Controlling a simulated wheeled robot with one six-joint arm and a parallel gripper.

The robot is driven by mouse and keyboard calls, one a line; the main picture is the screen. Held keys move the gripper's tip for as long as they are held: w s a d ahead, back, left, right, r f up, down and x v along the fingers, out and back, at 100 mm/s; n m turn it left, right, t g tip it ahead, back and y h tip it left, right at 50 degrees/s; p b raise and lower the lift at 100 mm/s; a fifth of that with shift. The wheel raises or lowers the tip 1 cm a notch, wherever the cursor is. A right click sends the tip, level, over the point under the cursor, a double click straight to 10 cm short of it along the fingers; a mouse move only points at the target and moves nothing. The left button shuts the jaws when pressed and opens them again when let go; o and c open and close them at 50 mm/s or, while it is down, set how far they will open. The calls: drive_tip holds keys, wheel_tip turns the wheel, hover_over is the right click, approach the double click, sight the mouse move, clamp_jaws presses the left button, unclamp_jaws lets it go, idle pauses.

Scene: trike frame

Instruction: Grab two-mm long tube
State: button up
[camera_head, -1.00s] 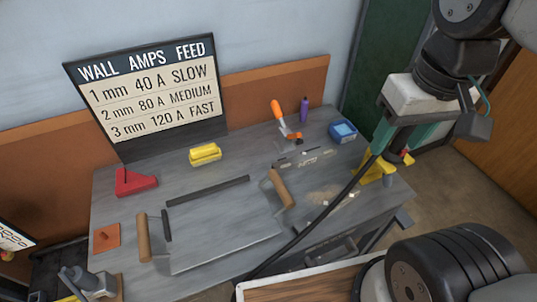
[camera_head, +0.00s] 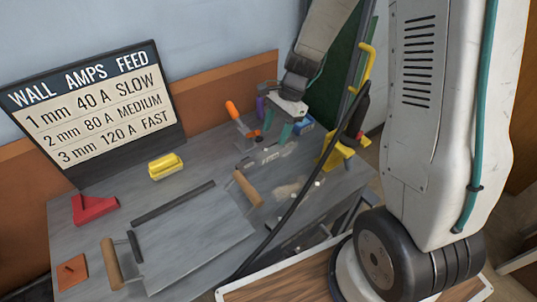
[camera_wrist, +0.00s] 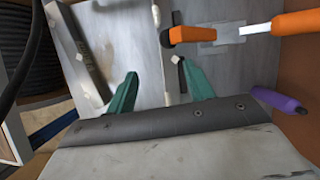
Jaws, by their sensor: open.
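My gripper (camera_head: 277,130) hangs over the back right of the grey workbench (camera_head: 200,250). Its two teal fingers are apart, with nothing held between them; they also show in the wrist view (camera_wrist: 162,90). A long dark bar (camera_head: 173,203) and a shorter dark one (camera_head: 135,246) lie on the bench, well left of my gripper. In the wrist view, a long grey bar with holes (camera_wrist: 77,52) lies left of the fingers. I cannot tell which piece, if any, is the two-mm long tube. My gripper partly hides the bench's back right corner in the head view.
An orange-handled tool (camera_wrist: 255,30) and a purple cylinder (camera_wrist: 278,100) lie close to the fingers' right. A yellow block (camera_head: 165,167) and red piece (camera_head: 94,209) sit farther left. The sign (camera_head: 90,110) reads 2 mm, 80 A, medium. A black cable crosses the bench's right side.

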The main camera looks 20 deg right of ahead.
sight(265, 153)
drive_tip(key=shift+w+f+m, duration=0.25)
drive_tip(key=shift+f+m, duration=0.25)
drive_tip(key=shift+f, duration=0.65)
drive_tip(key=x, duration=0.7)
drive_tip(key=shift+w+a+f, duration=0.2)
drive_tip(key=shift+w+f, duration=0.05)
drive_tip(key=shift+w, duration=0.15)
clamp_jaws()
